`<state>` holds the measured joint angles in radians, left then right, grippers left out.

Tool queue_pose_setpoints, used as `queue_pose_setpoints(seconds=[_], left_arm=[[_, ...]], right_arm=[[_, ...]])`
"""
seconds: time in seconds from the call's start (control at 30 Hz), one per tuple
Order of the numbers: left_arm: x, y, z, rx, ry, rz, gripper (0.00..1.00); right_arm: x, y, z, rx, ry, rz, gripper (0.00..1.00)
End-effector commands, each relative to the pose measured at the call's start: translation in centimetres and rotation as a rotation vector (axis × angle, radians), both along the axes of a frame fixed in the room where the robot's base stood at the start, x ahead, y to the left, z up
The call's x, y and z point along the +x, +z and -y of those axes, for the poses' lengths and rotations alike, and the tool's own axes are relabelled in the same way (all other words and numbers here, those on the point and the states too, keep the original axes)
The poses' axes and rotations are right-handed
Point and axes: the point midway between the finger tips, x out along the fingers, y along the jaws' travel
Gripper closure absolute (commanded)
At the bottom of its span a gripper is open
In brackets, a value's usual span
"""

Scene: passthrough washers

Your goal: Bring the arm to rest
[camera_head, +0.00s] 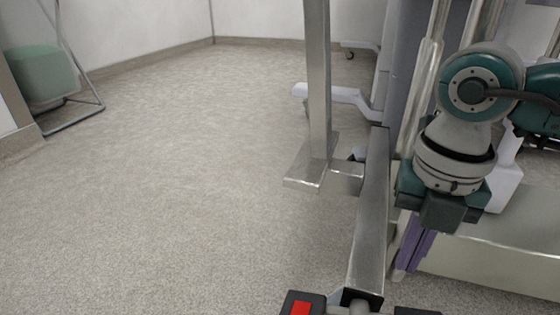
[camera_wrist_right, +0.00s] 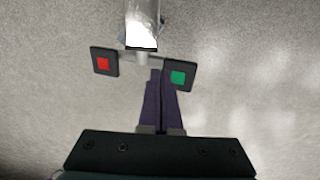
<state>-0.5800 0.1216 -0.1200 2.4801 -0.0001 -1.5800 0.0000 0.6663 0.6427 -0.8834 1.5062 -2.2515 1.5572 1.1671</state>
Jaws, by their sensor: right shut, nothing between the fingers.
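My right arm (camera_head: 456,150) comes in at the right of the head view, grey and teal, bent with its wrist hanging down. My right gripper (camera_head: 402,268) points down, with purple fingers beside the metal beam. In the right wrist view, the fingers of my right gripper (camera_wrist_right: 160,78) lie together, shut and empty, over the floor. Their tips show close to two black pads, but I cannot tell whether they touch. My left arm and gripper are not in view.
A metal beam (camera_head: 370,220) with an upright post (camera_head: 318,90) stands left of my right arm. The red-marked pad (camera_wrist_right: 104,63) and green-marked pad (camera_wrist_right: 178,76) sit at its near end. A green-backed chair (camera_head: 45,72) stands far left. Floor left of the post is clear.

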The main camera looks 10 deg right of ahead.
Motion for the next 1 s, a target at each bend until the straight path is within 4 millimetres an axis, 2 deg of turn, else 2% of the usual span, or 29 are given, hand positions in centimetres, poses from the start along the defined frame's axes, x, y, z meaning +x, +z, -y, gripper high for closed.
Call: queue_pose_setpoints(seconds=[0.07,0.13,0.17,0.27,0.3,0.37,0.4,0.47,0.5,0.53,0.57,0.6,0.63,0.67,0.7,0.77,0.8,0.87,0.9,0.97,1.0], left_arm=[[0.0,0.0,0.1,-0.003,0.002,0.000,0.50],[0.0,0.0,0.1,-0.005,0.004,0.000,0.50],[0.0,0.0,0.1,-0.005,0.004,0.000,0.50],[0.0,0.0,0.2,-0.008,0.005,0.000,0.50],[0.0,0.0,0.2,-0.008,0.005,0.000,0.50],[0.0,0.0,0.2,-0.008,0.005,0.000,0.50],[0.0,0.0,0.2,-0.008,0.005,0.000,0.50],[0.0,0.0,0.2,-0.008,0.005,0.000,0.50],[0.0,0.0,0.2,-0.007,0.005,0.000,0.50],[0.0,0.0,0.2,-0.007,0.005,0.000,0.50],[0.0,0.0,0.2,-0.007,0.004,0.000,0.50],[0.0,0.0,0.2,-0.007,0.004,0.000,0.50],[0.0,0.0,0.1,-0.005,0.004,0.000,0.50],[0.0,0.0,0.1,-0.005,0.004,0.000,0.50],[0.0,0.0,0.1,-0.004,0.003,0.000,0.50],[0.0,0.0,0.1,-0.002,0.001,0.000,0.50],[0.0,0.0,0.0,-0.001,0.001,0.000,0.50],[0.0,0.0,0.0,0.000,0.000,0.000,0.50],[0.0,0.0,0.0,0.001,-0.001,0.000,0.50],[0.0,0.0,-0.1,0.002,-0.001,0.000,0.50],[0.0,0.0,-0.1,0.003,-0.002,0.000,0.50]], right_arm=[[-0.1,-0.1,-0.8,0.030,0.011,0.004,1.00],[-0.2,-0.3,-2.9,0.111,0.038,0.020,1.00],[-0.2,-0.2,-4.3,0.165,0.054,0.032,1.00],[-0.6,0.8,-10.8,0.427,0.108,0.095,1.00],[-0.8,1.9,-13.8,0.560,0.121,0.131,1.00],[-1.0,4.6,-18.2,0.777,0.120,0.202,1.00],[-1.0,6.9,-20.7,0.926,0.099,0.255,1.00],[-0.6,11.1,-23.4,1.152,0.029,0.352,1.00],[0.0,14.3,-24.3,1.298,-0.047,0.426,1.00],[0.6,16.5,-24.4,1.395,-0.119,0.481,1.00],[1.3,18.5,-24.1,1.483,-0.203,0.536,1.00],[2.4,20.8,-23.0,1.581,-0.331,0.608,1.00],[3.2,22.1,-21.7,1.641,-0.440,0.660,1.00],[4.0,23.1,-20.2,1.686,-0.558,0.707,1.00],[5.0,23.8,-17.9,1.726,-0.727,0.764,1.00],[6.0,23.4,-13.9,1.735,-1.001,0.828,1.00],[6.3,22.3,-11.3,1.706,-1.189,0.854,1.00],[6.0,19.7,-7.6,1.614,-1.471,0.861,1.00],[5.1,17.3,-5.5,1.523,-1.652,0.843,1.00],[3.0,13.5,-3.1,1.355,-1.892,0.785,1.00],[1.2,11.1,-2.1,1.231,-2.022,0.728,1.00]])
